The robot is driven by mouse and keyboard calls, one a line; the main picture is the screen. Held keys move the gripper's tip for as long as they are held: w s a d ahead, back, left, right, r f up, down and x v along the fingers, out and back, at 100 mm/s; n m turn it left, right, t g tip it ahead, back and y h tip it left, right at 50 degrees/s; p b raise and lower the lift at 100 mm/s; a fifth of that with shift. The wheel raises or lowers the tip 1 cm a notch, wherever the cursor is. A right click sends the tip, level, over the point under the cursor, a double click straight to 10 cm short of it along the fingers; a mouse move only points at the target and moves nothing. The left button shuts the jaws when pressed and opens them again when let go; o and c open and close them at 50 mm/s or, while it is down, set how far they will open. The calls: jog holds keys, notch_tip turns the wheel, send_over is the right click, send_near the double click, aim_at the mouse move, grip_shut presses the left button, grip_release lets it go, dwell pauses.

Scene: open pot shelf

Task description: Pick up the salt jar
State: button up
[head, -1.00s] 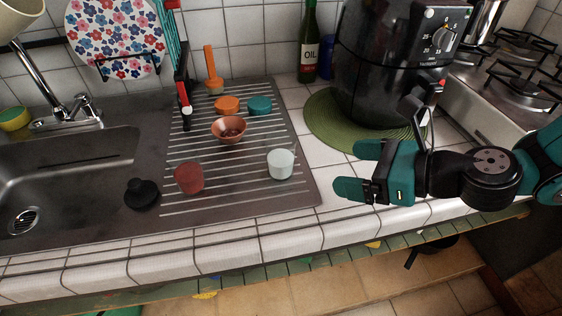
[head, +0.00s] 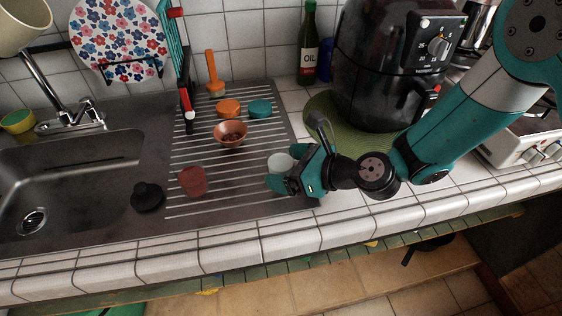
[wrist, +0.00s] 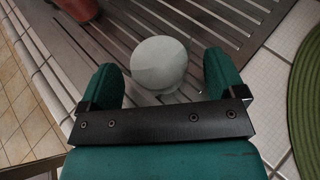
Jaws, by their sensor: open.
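The likely salt jar is a small white, rounded jar (head: 279,162) on the right part of the ribbed metal drainboard (head: 225,203). In the wrist view the white jar (wrist: 160,63) lies just ahead of my gripper, roughly centred between the fingers. My gripper (head: 284,179) is open, with one finger on each side of the jar's near edge. In the wrist view the gripper (wrist: 163,70) shows a gap on both sides of the jar. In the head view my gripper partly hides the jar's lower part.
A reddish jar (head: 193,181) and black knob-like object (head: 147,196) stand left. A brown bowl (head: 230,134), orange lid (head: 228,108) and teal lid (head: 260,109) sit behind. A black air fryer (head: 385,75) on a green mat (head: 322,105) stands back right.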

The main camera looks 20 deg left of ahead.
jog(key=c, duration=1.1)
